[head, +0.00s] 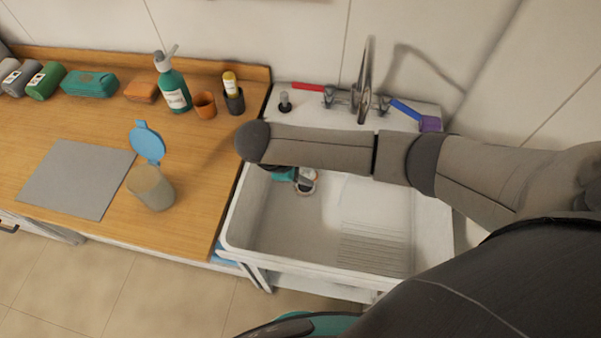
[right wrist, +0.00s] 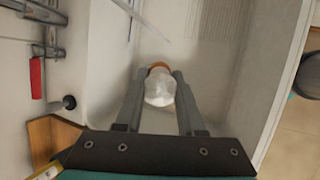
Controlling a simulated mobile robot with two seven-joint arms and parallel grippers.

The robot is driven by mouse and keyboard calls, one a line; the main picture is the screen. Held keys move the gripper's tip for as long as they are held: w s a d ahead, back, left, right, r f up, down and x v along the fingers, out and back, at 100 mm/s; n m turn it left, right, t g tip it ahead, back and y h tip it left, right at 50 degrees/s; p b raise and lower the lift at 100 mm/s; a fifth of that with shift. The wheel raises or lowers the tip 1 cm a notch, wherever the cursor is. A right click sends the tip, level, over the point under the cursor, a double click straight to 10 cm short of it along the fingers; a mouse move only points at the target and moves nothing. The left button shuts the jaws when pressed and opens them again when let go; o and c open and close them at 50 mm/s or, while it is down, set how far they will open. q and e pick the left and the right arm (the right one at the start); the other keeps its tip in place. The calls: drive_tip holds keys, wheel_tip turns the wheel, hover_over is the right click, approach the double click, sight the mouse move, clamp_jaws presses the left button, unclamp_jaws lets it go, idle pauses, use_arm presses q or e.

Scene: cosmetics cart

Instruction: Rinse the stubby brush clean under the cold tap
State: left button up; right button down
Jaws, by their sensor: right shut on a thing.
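My right gripper (head: 299,181) is low over the left part of the white sink (head: 232,226), mostly hidden under my forearm. In the right wrist view its two grey fingers (right wrist: 159,76) are closed on a small stubby thing, which I take to be the stubby brush (right wrist: 160,90). It has a whitish rounded part and an orange-brown part beyond. The tap (head: 365,75) stands at the back of the sink, with a red lever (head: 308,87) on the left and a blue lever (head: 406,109) on the right. My left gripper is not in view.
A wooden counter (head: 85,160) adjoins the sink on the left. It holds a jar (head: 150,188) with a blue lid, a grey mat (head: 80,178), a green pump bottle (head: 173,90) and an orange cup (head: 205,105). A purple item (head: 430,124) lies at the sink's back right.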

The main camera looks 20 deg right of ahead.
drive_tip(key=w+d+f+b, duration=0.2)
drive_tip(key=d+b, duration=0.1)
drive_tip(key=d, duration=0.8)
drive_tip(key=shift+w+d+f+b, duration=0.15)
drive_tip(key=shift+w+d+b, duration=0.15)
drive_tip(key=shift+w+d, duration=0.05)
idle(0.6)
drive_tip(key=shift+s+d+p, duration=0.15)
drive_tip(key=shift+s+p, duration=0.45)
drive_tip(key=shift+p, duration=0.35)
drive_tip(key=shift+w, duration=0.15)
drive_tip(key=shift+w, duration=0.45)
drive_tip(key=shift+a, duration=0.25)
